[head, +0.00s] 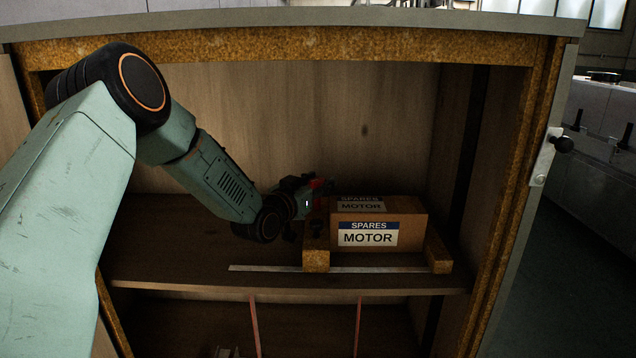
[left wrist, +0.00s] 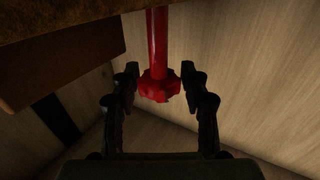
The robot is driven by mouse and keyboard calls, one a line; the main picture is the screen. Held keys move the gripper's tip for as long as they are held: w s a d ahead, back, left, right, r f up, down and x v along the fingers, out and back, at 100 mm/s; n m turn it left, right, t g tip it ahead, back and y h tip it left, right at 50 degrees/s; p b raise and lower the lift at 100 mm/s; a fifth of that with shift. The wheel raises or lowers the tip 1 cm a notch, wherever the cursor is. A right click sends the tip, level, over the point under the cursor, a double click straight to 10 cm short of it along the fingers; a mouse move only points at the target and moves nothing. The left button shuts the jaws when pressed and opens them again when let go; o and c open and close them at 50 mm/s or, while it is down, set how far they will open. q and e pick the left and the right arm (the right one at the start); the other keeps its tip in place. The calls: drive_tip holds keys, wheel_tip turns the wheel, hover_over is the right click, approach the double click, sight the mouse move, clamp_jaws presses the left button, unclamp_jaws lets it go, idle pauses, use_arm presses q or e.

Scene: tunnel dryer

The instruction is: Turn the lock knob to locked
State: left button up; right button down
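A red lobed knob on a red shaft (left wrist: 157,35) hangs in the upper middle of the left wrist view; I take it as the lock knob (left wrist: 159,88). My left gripper (left wrist: 160,73) is open, with one black finger on each side of the knob and a narrow gap to each. In the head view my left gripper (head: 304,193) is inside the cabinet, left of the motor box, with a bit of red (head: 318,184) beside it. The knob's shape and any lock marks are not readable there. My right gripper is not in view.
A brown box labelled SPARES MOTOR (head: 408,226) stands between wooden blocks (head: 316,260) on the cabinet shelf (head: 190,272). A metal strip (head: 270,268) lies at the front. The cabinet's right edge bears a black knob (head: 563,144). The left of the shelf is bare.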

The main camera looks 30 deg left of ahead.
use_arm(q)
drive_tip(key=shift+s+r, duration=0.15)
drive_tip(key=shift+s, duration=0.05)
drive_tip(key=shift+c, duration=1.4)
drive_tip(key=shift+w, duration=0.1)
drive_tip(key=c, duration=0.5)
drive_tip(key=shift+o, duration=0.2)
drive_tip(key=shift+m+h, duration=0.5)
drive_tip(key=shift+h, duration=0.3)
drive_tip(key=shift+a+m+h, duration=0.1)
drive_tip(key=shift+m+h, duration=0.4)
drive_tip(key=shift+h, duration=0.3)
drive_tip(key=m+g+h+p, duration=0.1)
drive_tip(key=m+h, duration=0.2)
drive_tip(key=h, duration=0.1)
drive_tip(key=shift+m+g+h, duration=1)
drive_tip(key=shift+m+h, duration=0.1)
drive_tip(key=shift+h, duration=0.6)
drive_tip(key=shift+m+g+h, duration=0.3)
drive_tip(key=shift+h, duration=0.1)
